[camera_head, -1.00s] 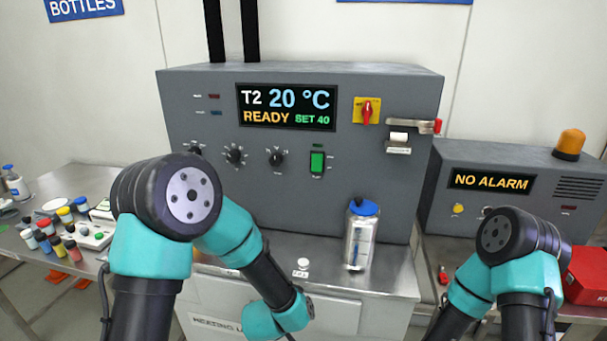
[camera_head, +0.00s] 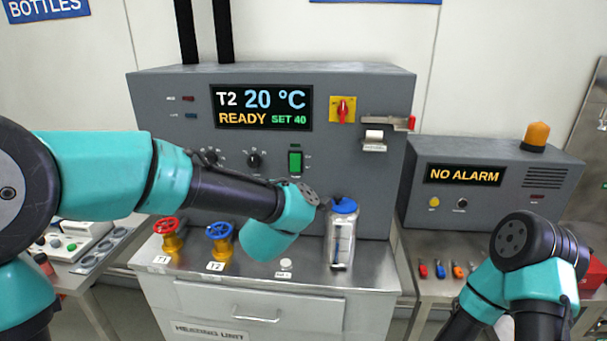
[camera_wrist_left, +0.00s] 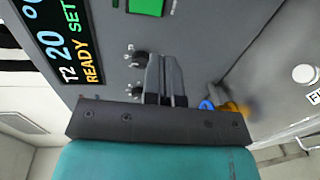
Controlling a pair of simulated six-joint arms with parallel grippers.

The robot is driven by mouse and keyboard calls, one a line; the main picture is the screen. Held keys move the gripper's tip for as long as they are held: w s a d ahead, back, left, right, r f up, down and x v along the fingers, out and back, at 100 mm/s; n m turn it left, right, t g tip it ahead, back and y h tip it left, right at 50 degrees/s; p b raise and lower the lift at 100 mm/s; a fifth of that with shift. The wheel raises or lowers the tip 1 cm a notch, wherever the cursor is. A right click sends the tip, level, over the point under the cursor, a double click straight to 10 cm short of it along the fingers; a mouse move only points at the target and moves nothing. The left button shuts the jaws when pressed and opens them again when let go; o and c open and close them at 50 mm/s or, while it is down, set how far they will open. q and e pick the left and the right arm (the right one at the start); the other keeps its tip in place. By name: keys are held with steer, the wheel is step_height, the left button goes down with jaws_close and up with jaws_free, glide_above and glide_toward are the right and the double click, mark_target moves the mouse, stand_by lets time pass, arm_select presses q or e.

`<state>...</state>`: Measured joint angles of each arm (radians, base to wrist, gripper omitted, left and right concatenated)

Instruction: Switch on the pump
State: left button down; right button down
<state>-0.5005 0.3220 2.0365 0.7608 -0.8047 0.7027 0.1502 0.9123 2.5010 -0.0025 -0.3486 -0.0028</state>
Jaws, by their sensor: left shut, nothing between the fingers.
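The green rocker switch (camera_head: 295,160) sits in a black frame on the grey heating unit's front panel, right of the knobs; the small label under it is too small to read. It also shows at the top edge of the left wrist view (camera_wrist_left: 146,5). My left gripper (camera_wrist_left: 165,75) is shut and empty in front of the panel, with the switch and two knobs beyond it in that view. In the head view my left wrist hides its fingers. It appears apart from the switch. My right arm is at the lower right; its gripper is out of view.
A clear bottle with a blue cap (camera_head: 341,240) stands close to my left wrist. Red (camera_head: 166,228) and blue (camera_head: 220,232) valve wheels stand at left. A red-handled lever (camera_head: 390,123) juts out above right. The alarm box (camera_head: 490,195) is at right.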

arm_select(q)
steer(key=shift+w+a, duration=0.1)
steer(key=shift+w, duration=0.05)
steer(key=w, duration=0.4)
steer(key=w+f, duration=0.1)
steer(key=w, duration=0.8)
steer(key=shift+w+f, duration=0.25)
steer(key=shift+w, duration=0.1)
steer(key=shift+w+f, duration=0.1)
steer(key=shift+w, duration=0.15)
steer(key=shift+s, duration=0.15)
steer(key=shift+s+d, duration=0.2)
steer(key=shift+s, duration=0.4)
glide_toward(295, 171)
steer(key=s+f, duration=0.2)
steer(key=s, duration=0.4)
steer(key=shift+f, duration=0.35)
steer(key=shift+a, duration=0.15)
